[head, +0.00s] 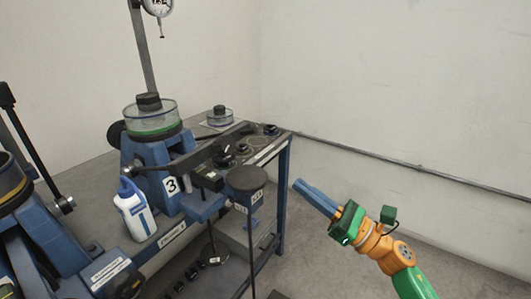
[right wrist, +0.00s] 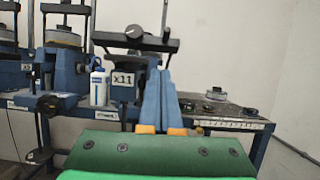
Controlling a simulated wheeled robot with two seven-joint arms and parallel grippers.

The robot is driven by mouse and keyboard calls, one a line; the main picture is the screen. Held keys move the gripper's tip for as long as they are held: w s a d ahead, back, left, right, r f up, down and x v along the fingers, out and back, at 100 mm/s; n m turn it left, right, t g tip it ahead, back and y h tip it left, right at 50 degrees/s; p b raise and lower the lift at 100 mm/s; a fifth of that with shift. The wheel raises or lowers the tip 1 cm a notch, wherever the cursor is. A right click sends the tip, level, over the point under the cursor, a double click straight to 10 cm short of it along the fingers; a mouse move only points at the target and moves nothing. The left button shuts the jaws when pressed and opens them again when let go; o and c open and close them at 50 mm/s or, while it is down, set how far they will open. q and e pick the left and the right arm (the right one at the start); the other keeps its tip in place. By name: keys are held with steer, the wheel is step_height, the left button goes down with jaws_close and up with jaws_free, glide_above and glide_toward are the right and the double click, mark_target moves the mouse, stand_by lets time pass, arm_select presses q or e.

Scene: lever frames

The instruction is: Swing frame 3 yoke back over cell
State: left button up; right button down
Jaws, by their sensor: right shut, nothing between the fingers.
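Frame 3 is a blue stand with a "3" plate (head: 171,185) in the head view. Its cell (head: 152,118) is a clear round dish with a green band and a black cap on top. The yoke (head: 190,158), a dark crossbar with a black knob, lies low in front of the cell, not over it. In the right wrist view the dark bar (right wrist: 110,41) with its knob stands just beyond my fingers. My right gripper (head: 316,197) is shut and empty, in free air right of the bench, touching nothing; it also shows in the wrist view (right wrist: 158,95). My left gripper is out of view.
A white bottle with a blue cap (head: 135,212) stands left of the "3" plate. A small dish (head: 219,116) sits behind. A neighbouring frame (head: 22,205) is at left. Floor right of the bench is clear.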

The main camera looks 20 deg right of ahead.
steer(key=d+r+p+x, duration=0.1)
steer(key=p+x, duration=0.5)
steer(key=x, duration=0.6)
steer(key=shift+r+p, duration=0.3)
steer(key=shift+r, duration=0.4)
